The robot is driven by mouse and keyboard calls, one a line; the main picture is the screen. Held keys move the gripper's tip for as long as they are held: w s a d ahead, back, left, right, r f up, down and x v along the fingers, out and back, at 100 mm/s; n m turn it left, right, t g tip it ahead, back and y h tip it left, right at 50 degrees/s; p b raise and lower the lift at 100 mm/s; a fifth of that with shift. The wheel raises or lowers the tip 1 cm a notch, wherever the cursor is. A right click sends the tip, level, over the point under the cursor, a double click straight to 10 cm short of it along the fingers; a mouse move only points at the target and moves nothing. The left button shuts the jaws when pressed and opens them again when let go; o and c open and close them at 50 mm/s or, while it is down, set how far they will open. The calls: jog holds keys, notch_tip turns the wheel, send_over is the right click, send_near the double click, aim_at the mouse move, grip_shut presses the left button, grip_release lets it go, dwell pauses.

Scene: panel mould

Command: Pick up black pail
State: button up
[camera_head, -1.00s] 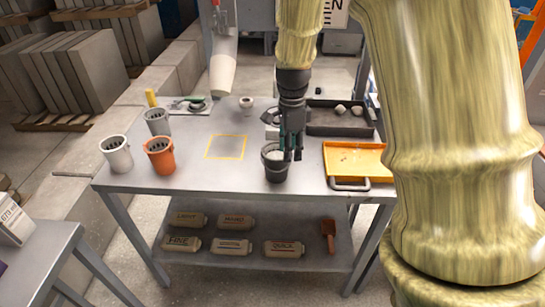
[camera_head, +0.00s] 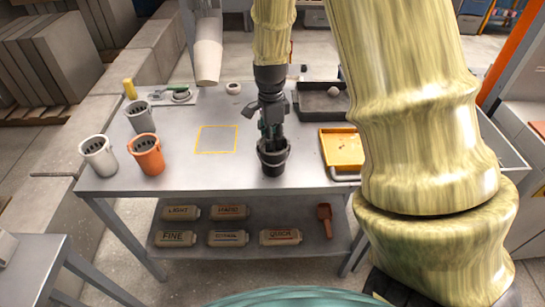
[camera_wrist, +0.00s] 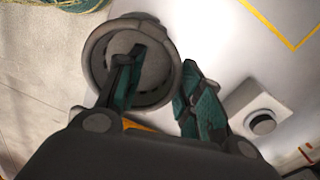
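The black pail (camera_head: 273,162) stands upright near the front edge of the grey table (camera_head: 215,176), right of the yellow-outlined square. My gripper (camera_head: 271,142) points down at the pail's top. In the wrist view the pail shows from above as a round grey rim (camera_wrist: 97,52) with a grey inside. My gripper (camera_wrist: 160,65) is open there, with its teal fingers apart. The left finger reaches over the pail's mouth and the right finger is outside its right rim. I cannot tell whether either finger touches the wall.
A white pail (camera_head: 98,155), an orange pail (camera_head: 147,155) and a grey pail (camera_head: 140,117) stand at the left. A yellow tray (camera_head: 342,148) is close on the right, with a dark tray (camera_head: 322,101) behind. The yellow square (camera_head: 216,140) is empty.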

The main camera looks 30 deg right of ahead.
jog(key=shift+s+a+f, duration=0.1)
jog(key=shift+s+f, duration=0.05)
jog(key=shift+f, duration=0.05)
jog(key=f, duration=0.1)
jog(key=f+p, duration=0.1)
jog(key=f, duration=0.1)
jog(key=shift+w+f+p, duration=0.3)
jog(key=shift+p, duration=0.1)
jog(key=shift+f, duration=0.55)
grip_shut()
